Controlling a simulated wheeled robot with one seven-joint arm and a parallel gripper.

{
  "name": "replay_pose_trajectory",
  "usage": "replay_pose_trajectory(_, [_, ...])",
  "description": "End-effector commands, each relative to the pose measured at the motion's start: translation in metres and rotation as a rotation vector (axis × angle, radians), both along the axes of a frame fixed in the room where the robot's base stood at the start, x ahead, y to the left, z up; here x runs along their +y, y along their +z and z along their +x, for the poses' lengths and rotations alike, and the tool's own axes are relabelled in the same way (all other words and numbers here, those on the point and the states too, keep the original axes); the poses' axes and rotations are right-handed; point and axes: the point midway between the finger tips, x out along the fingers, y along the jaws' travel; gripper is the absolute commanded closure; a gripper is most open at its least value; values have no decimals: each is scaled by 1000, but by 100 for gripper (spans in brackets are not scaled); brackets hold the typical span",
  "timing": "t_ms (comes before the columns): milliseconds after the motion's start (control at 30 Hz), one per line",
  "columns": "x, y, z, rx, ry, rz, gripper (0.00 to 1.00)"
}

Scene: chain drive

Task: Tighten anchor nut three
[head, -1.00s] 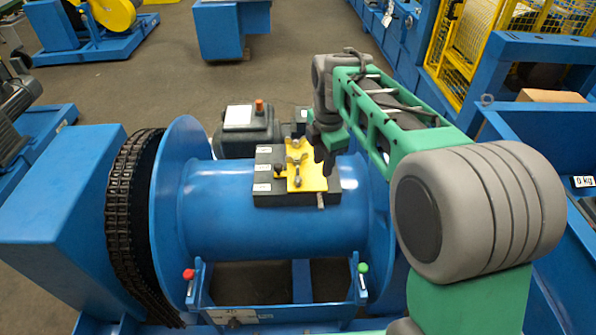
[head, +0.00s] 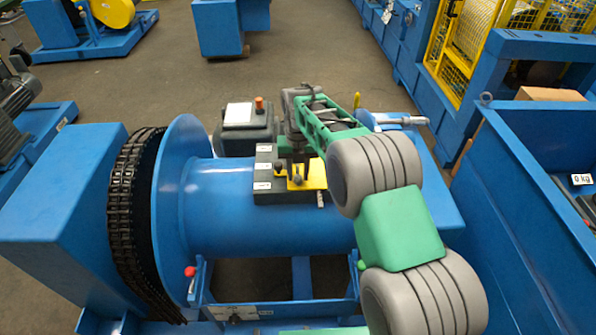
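A black block (head: 263,157) with several white labels down its left side sits on top of the blue drum (head: 230,210). A yellow plate (head: 318,173) lies on the block. Small dark and brass-coloured fittings (head: 297,181) stand on the plate's near part. Which of them is anchor nut three I cannot tell. My gripper (head: 298,168) points down over the plate, close to these fittings. Its fingertips are small and dark here, so I cannot tell whether it touches a nut or is open or shut. My wrist hides the plate's far part.
A drum flange (head: 185,190) and chain (head: 124,220) stand at the left. A grey box with an orange button (head: 259,103) stands behind the drum. A metal crank-like bar (head: 400,120) is at the right. My arm covers the drum's right end.

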Motion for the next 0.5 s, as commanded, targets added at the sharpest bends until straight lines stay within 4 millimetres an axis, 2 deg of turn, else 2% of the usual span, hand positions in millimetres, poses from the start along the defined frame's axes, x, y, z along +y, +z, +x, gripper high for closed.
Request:
replay_pose_trajectory(167, [0, 0, 0, -1, -1, 0, 69])
replay_pose_trajectory(500, [0, 1, 0, -1, -1, 0, 97])
